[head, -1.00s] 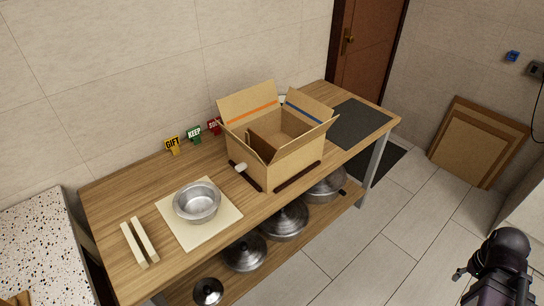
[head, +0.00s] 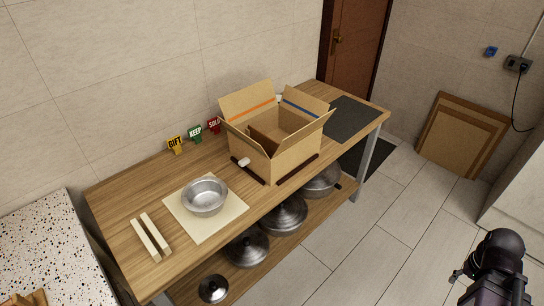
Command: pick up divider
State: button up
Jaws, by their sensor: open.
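The open cardboard box (head: 292,160) stands on the wooden workbench, its flaps spread. A brown upright panel (head: 263,138) shows inside it, towards the left, and looks like a divider; its lower part is hidden by the box wall. My dark gripper (head: 462,278) shows only in part at the lower right, beside my arm, over the floor. It is open and well away from the box, with nothing seen in it.
A metal bowl (head: 205,196) sits on a pale mat (head: 233,209), with two pale strips (head: 150,237) to its left. Yellow, green and red signs stand behind. Lidded pots (head: 285,215) fill the lower shelf. Cardboard sheets (head: 461,138) lean on the right wall. The floor between is clear.

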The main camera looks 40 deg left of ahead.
aim_at(270, 146)
jog(key=k, duration=1.6)
jog(key=u, duration=1.55)
jog(key=i, duration=1)
jog(key=z, duration=0.1)
